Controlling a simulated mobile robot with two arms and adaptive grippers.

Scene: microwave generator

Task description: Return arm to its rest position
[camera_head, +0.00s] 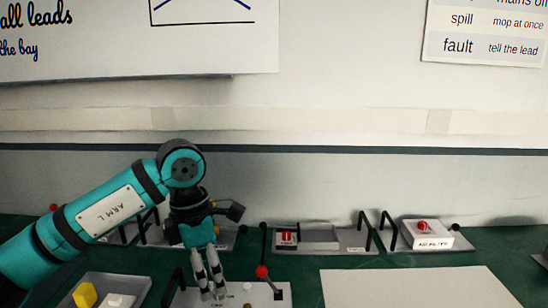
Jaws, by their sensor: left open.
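My left arm (105,215), teal with black bands and a label reading "ARM L", comes in from the left and bends down at a round joint. Its gripper (213,292) points downward with two pale fingers, open by a narrow gap, with nothing visible between them. The fingertips are in front of or over a light panel (250,295) at the bottom edge. I cannot tell whether they touch it. My right gripper is out of view.
A grey tray (128,285) at bottom left holds a yellow cube (84,295) and a white block (119,301). Behind stand a unit with a red switch (287,238) and a white box with a red button (423,225). A bare white sheet (415,287) lies right.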

